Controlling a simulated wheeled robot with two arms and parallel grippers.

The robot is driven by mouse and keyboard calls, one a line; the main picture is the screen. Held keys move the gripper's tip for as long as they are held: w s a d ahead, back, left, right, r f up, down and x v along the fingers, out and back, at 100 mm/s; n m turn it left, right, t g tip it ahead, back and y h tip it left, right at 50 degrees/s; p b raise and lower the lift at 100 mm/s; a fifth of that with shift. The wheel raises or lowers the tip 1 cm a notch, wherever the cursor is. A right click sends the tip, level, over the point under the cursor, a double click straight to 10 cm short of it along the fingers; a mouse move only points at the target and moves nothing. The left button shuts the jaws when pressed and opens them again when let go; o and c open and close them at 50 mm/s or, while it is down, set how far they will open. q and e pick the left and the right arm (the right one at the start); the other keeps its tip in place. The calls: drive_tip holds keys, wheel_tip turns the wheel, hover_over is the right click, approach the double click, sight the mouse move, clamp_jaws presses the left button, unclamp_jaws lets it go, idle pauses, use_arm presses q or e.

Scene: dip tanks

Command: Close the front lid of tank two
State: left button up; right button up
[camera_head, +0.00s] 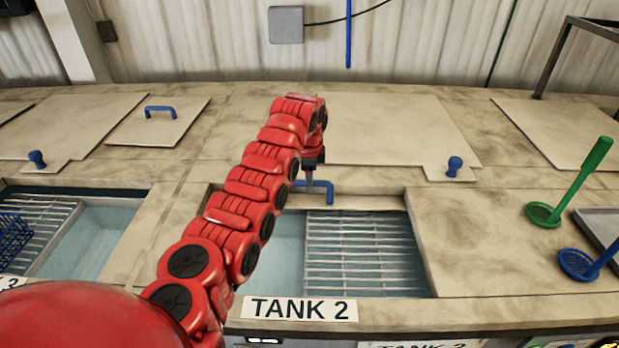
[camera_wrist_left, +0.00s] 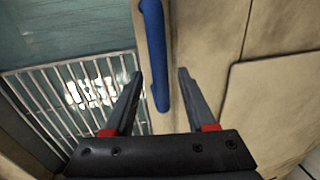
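Tank two's front opening shows water (camera_head: 285,250) on its left and a metal grate (camera_head: 365,255) on its right, above the "TANK 2" label (camera_head: 299,309). The front lid (camera_head: 375,202) appears as a narrow pale strip at the opening's back edge, seemingly raised open. Its blue handle (camera_head: 318,190) is partly hidden by my left gripper (camera_head: 310,181). In the left wrist view my left gripper (camera_wrist_left: 160,74) is open, with the blue handle (camera_wrist_left: 155,50) showing between its fingers. I cannot tell whether they touch it. My right gripper is not in view.
A flat back lid (camera_head: 385,130) with a blue knob (camera_head: 454,166) lies behind the opening. A green ladle (camera_head: 575,185) and a blue ladle (camera_head: 580,264) lie at right. Another open tank (camera_head: 100,235) is at left.

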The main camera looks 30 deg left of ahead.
use_arm(q)
clamp_jaws()
idle(1.3)
